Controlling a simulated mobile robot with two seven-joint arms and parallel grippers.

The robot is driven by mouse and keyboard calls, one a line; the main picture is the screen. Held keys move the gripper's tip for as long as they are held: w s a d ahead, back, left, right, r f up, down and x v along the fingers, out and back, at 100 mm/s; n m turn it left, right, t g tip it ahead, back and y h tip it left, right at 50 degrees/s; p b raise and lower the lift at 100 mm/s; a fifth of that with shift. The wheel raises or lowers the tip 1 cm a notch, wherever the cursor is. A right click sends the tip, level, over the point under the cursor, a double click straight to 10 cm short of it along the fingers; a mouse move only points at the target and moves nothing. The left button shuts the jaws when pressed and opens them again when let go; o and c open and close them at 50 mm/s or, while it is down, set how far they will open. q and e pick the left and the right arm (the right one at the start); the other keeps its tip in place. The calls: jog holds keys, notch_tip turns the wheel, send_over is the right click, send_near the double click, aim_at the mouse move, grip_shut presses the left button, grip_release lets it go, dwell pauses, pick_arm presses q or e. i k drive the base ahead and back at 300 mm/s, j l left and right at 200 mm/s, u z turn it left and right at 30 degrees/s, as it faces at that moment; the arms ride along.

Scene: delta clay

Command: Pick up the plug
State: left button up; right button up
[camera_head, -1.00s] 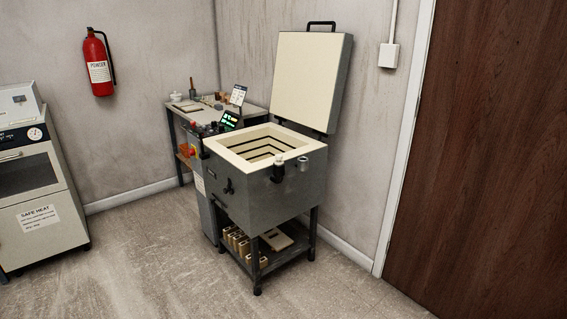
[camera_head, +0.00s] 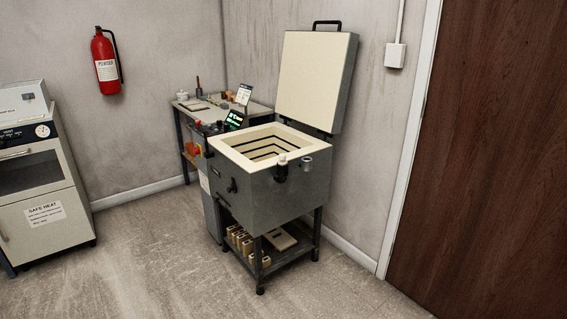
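An open top-loading kiln (camera_head: 270,200) stands in the middle of the view, with its cream-lined lid (camera_head: 318,82) raised. A small pale-topped piece (camera_head: 282,160) sits at the kiln's near rim above a dark fitting. A short grey cylindrical piece (camera_head: 307,164) is beside it, near the front right corner. Both are too small to tell for sure whether either is the plug. A dark knob-like piece (camera_head: 232,186) is on the kiln's front left face. Neither of my grippers is in view.
A side table (camera_head: 245,112) with small tools stands behind the kiln at left. A grey cabinet oven (camera_head: 40,190) is at far left, and a brown door (camera_head: 500,150) at right. Several cream blocks (camera_head: 245,245) are on the shelf under the kiln. The floor in front is clear.

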aim_at(282, 157)
jog(key=i+j+z, duration=0.1)
jog(key=z, duration=0.3)
jog(key=i+j+z, duration=0.15)
jog(key=z, duration=0.2)
jog(key=j+z, duration=0.25)
jog(key=z, duration=0.15)
jog(key=i+j+z, duration=0.2)
jog(key=j, duration=0.25)
jog(key=j+z, duration=0.15)
jog(key=j, duration=0.25)
jog(key=i+j+z, duration=0.1)
jog(key=j, duration=0.85)
jog(key=i+z, duration=0.05)
jog(key=i, duration=0.05)
